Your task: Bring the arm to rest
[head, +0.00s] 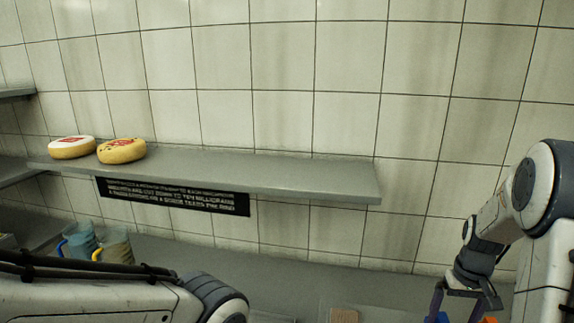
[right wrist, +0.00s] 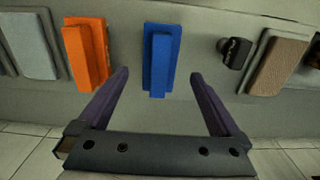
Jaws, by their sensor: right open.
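My right arm (head: 535,195) comes in from the right in the head view, bent downward. Its gripper (head: 456,306) hangs low at the bottom edge, partly cut off. In the right wrist view the gripper (right wrist: 159,76) has its two dark fingers spread wide, with nothing held between them. A blue block-like object (right wrist: 159,60) lies beyond the fingertips, apart from them. My left arm (head: 100,298) crosses the lower left of the head view; its gripper is out of frame.
Two cheese wheels, one white-topped (head: 72,148) and one yellow (head: 121,151), sit on the left of a grey shelf (head: 270,175). Two mugs (head: 78,240) stand below. An orange block (right wrist: 86,55), a black item (right wrist: 236,52) and a brown-topped block (right wrist: 278,65) flank the blue one.

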